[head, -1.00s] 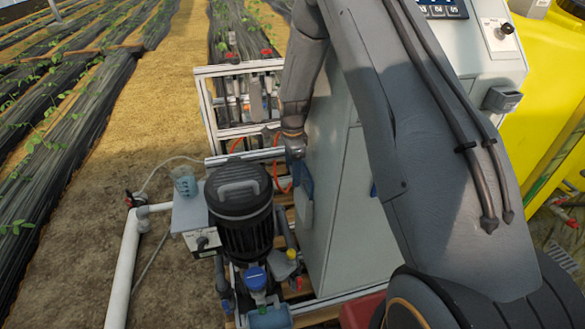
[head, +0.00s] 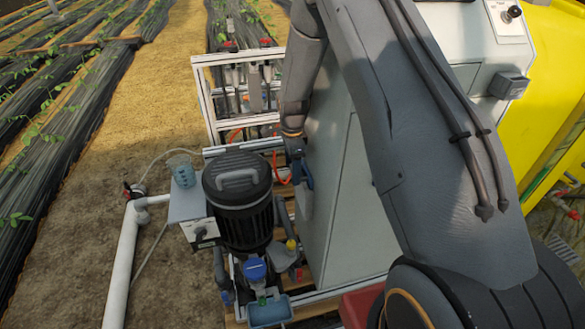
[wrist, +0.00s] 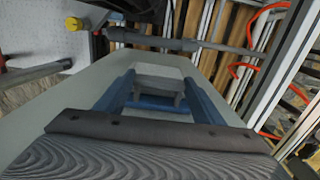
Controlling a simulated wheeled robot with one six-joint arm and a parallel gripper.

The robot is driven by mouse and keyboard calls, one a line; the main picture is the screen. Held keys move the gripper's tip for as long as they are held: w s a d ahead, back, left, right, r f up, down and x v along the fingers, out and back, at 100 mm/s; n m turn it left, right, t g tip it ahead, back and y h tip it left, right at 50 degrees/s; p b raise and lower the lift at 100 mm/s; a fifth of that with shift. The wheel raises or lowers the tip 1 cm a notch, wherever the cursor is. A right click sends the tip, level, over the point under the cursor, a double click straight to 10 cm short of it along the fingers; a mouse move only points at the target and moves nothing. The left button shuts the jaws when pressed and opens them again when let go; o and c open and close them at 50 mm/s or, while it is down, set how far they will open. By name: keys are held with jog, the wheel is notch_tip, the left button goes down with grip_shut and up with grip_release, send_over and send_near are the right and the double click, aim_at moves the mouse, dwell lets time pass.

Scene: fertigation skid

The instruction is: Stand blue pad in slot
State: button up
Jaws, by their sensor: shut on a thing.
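My gripper (head: 300,168) is low against the side of the grey cabinet, beyond the black motor. In the wrist view its dark ridged body fills the bottom, and two blue fingers (wrist: 158,92) reach forward along the cabinet wall. They are shut on the blue pad, which shows in the head view as a small blue patch (head: 308,179) by the cabinet. In the wrist view a blue strip (wrist: 158,106) spans between the fingers. A pale grey pocket-like holder (head: 304,204) lies just below in the head view. Its slot opening and the pad's lower edge cannot be made out.
The black motor (head: 238,200) stands close left of my gripper. The grey cabinet (head: 335,190) is at its right. An aluminium frame (head: 204,100) with orange tubing stands beyond. A beaker (head: 182,170) sits on a small shelf at left.

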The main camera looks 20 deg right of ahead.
jog(key=o, duration=1.7)
notch_tip(320, 180, up, 6)
jog(key=shift+r+b, duration=0.2)
jog(key=shift+b, duration=0.5)
jog(key=shift+r, duration=0.7)
jog(key=shift+s, duration=0.1)
